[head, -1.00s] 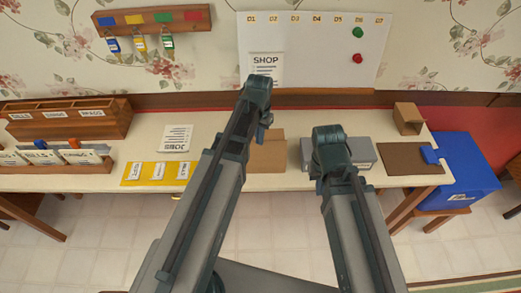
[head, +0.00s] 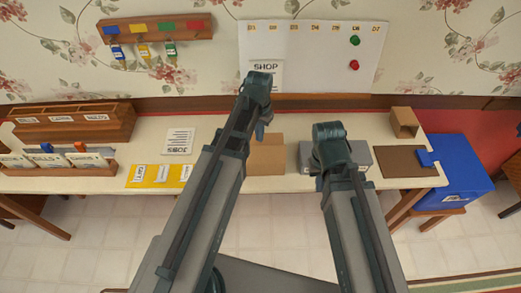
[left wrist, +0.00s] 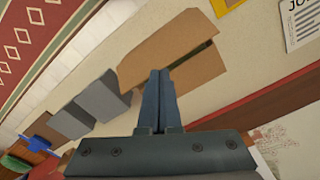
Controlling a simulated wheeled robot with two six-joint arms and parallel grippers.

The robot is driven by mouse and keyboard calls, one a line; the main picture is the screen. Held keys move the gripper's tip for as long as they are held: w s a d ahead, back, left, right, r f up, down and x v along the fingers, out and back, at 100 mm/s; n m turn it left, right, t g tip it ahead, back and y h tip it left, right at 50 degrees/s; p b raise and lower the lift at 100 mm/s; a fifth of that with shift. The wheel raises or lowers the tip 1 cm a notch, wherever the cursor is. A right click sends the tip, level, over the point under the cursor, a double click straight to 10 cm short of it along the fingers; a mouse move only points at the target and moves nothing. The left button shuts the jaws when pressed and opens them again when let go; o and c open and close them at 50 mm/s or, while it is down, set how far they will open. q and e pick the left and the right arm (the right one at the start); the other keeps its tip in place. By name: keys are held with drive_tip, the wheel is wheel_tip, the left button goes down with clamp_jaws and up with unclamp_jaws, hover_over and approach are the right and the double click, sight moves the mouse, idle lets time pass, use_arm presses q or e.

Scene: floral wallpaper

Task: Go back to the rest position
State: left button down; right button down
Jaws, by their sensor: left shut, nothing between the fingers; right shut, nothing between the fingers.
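My left arm rises from the bottom of the head view and bends down at its far end.
The table (head: 220,185) bears a wooden rack (head: 75,128), a yellow strip (head: 158,175), a jobs sheet (head: 179,141) and a brown board (head: 405,163). A blue bin (head: 462,180) stands right. A white board (head: 310,55) and key rack (head: 155,30) hang on the wall.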

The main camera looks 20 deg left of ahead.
use_arm(q)
drive_tip(key=s+d+f+m+y+b, duration=0.1)
drive_tip(key=s+d+f+b, duration=0.2)
drive_tip(key=s+d, duration=0.7)
drive_tip(key=s, duration=0.4)
drive_tip(key=shift+s+d, duration=0.15)
drive_tip(key=shift+d, duration=0.1)
wheel_tip(320, 180, up, 7)
drive_tip(key=n+h+p, duration=0.1)
drive_tip(key=p, duration=0.6)
hover_over(259, 149)
wheel_tip(259, 149, down, 7)
drive_tip(key=b, duration=0.7)
drive_tip(key=shift+d, duration=0.1)
idle(0.4)
